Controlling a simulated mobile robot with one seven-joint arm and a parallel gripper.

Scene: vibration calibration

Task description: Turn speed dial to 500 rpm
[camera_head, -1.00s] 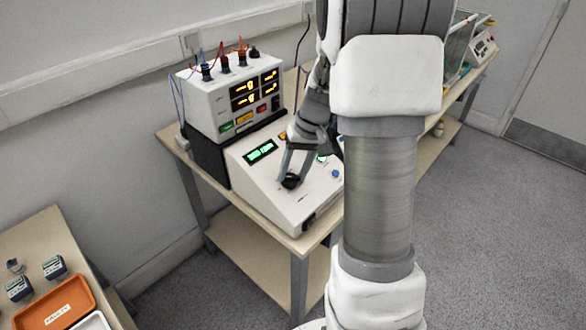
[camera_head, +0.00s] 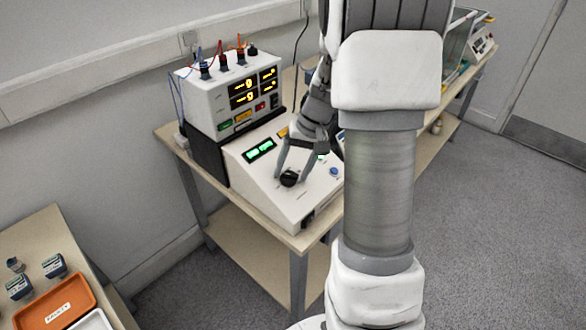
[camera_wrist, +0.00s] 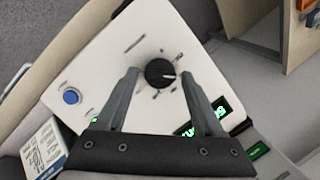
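The speed dial (camera_head: 290,178) is a round black knob on the sloped white top of a control box (camera_head: 262,190). It also shows in the wrist view (camera_wrist: 160,73), with a white pointer line toward the right and tick marks around it. A green display (camera_head: 260,150) is lit on the box, but its reading is too small to tell. My gripper (camera_head: 290,176) is open, its fingers spread on either side of the dial. In the wrist view my gripper's fingertips (camera_wrist: 162,75) stand apart from the knob, with gaps on both sides.
A white instrument (camera_head: 230,92) with amber displays and cables stands behind the box. A blue button (camera_wrist: 71,96) is on the box's panel. An orange tray (camera_head: 55,305) lies on a separate table at lower left. Grey floor is open at right.

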